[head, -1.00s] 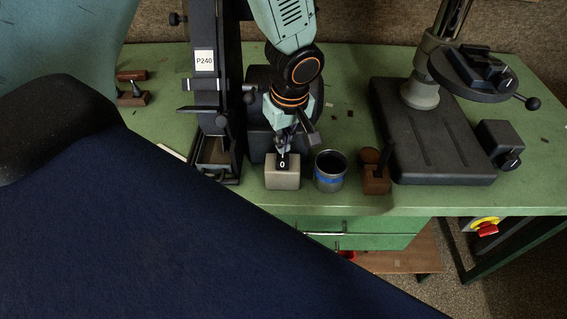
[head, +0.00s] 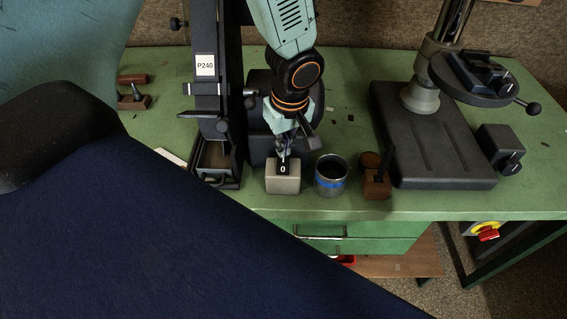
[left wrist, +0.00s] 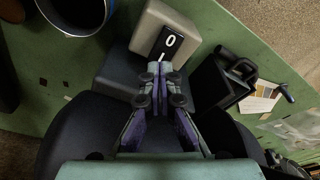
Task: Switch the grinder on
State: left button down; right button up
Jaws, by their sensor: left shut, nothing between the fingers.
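The belt grinder (head: 206,100), a tall black machine with a P240 label, stands on the green bench. In front and to its right is a small grey switch box (head: 284,184) with a black rocker marked 0 (head: 283,168). My left gripper (head: 284,152) is shut and empty, pointing down at the rocker. In the left wrist view, its closed fingertips (left wrist: 160,68) are at the rocker's end (left wrist: 166,44) that bears the line mark, opposite the 0. Whether they touch it I cannot tell. My right gripper is not in view.
A drill press (head: 432,140) stands farther right, with a red-and-yellow switch (head: 486,232) below the bench. A dark blue surface (head: 200,250) fills the lower left foreground.

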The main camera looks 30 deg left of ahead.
pick_arm(q)
jog(key=shift+d, duration=0.1)
jog(key=shift+a+f, duration=0.15)
jog(key=shift+a, duration=0.05)
jog(key=shift+d+f+b, duration=0.1)
jog(key=shift+d+b, duration=0.05)
jog(key=shift+b, duration=0.15)
jog(key=shift+f, duration=0.25)
jog(key=shift+f+b, duration=0.15)
jog(key=shift+b, duration=0.25)
